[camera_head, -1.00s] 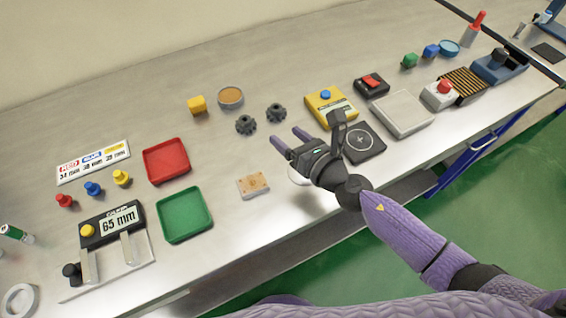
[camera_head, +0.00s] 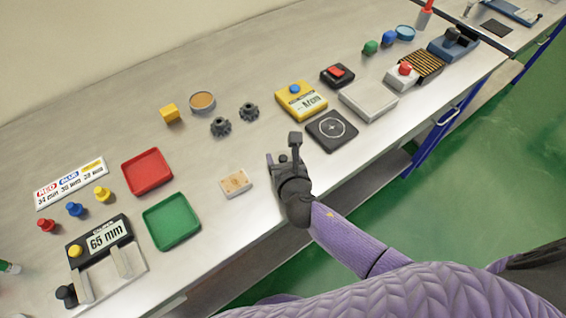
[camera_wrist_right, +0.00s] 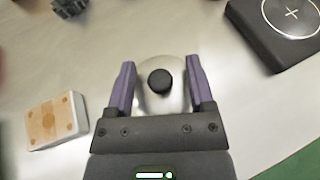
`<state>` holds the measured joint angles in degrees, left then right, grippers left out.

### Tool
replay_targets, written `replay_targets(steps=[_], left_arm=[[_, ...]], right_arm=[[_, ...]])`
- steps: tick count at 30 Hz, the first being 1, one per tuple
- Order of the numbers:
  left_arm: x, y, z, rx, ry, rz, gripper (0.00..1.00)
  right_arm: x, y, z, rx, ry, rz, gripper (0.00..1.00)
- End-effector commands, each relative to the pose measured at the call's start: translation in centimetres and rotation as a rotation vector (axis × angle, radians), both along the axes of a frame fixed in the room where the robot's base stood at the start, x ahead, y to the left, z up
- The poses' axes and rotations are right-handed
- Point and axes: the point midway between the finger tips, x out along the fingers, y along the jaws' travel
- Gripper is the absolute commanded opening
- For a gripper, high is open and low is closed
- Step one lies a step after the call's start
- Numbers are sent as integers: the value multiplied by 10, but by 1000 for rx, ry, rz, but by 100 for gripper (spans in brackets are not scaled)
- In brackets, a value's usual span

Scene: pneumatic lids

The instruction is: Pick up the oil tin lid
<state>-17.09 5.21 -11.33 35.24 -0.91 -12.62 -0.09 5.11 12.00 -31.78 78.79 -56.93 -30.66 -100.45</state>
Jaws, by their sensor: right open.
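A round white lid with a dark round knob (camera_wrist_right: 160,82) shows in the right wrist view; I take it for the oil tin lid. It lies between the two purple fingers of my right gripper (camera_wrist_right: 161,64), with the knob roughly centred between them. The fingers are open, with a gap on each side of the knob. I cannot tell how high the fingers are above the bench. My left gripper is not in view.
A beige block (camera_head: 235,183) lies left of the gripper, and a black pad with a circle (camera_head: 331,131) lies to its right. A green tray (camera_head: 171,222) and red tray (camera_head: 146,172) stand farther left. The bench's front edge is close.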

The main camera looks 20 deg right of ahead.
Motion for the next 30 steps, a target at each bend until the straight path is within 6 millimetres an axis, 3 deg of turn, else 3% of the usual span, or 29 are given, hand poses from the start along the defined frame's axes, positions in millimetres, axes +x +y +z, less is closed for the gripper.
replay_targets(steps=[2, 11, 22, 30], left_arm=[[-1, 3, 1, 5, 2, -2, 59], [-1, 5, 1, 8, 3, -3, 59], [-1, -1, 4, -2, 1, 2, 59], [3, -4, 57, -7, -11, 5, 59]], right_arm=[[0, 0, 0, -1, 0, 0, 65], [0, 0, 0, -1, 0, 0, 1], [0, 0, 6, -1, -2, 0, 0], [0, 0, 79, -1, -6, 1, 0]])
